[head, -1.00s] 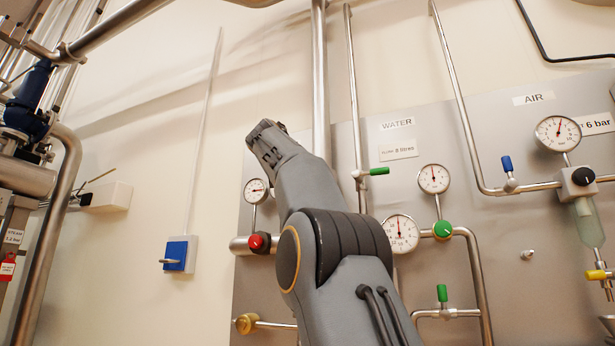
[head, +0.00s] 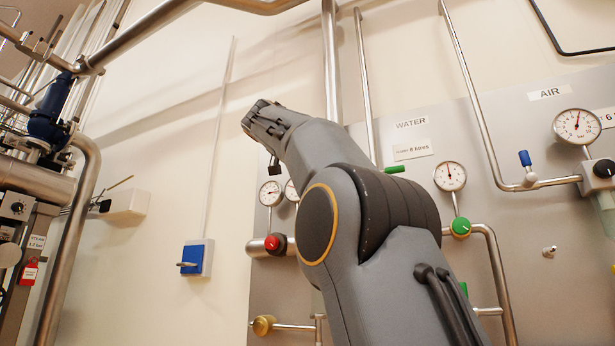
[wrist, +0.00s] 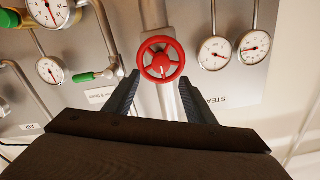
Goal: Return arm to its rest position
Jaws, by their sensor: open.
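My gripper (head: 262,112) is at the end of my raised arm in the head view, pointing up and left in front of the pale wall. In the wrist view my gripper (wrist: 158,92) shows two dark fingers spread apart with nothing between them that they touch. A red handwheel (wrist: 160,60) on a vertical pipe shows beyond the fingertips, apart from them as far as I can tell. My arm hides part of the water panel in the head view.
The grey panel (head: 500,270) carries pipes, a gauge (head: 450,176), a green knob (head: 460,227) and a red knob (head: 274,242). A blue switch (head: 195,257) is on the wall. Pipework with a blue valve (head: 48,112) stands at the left.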

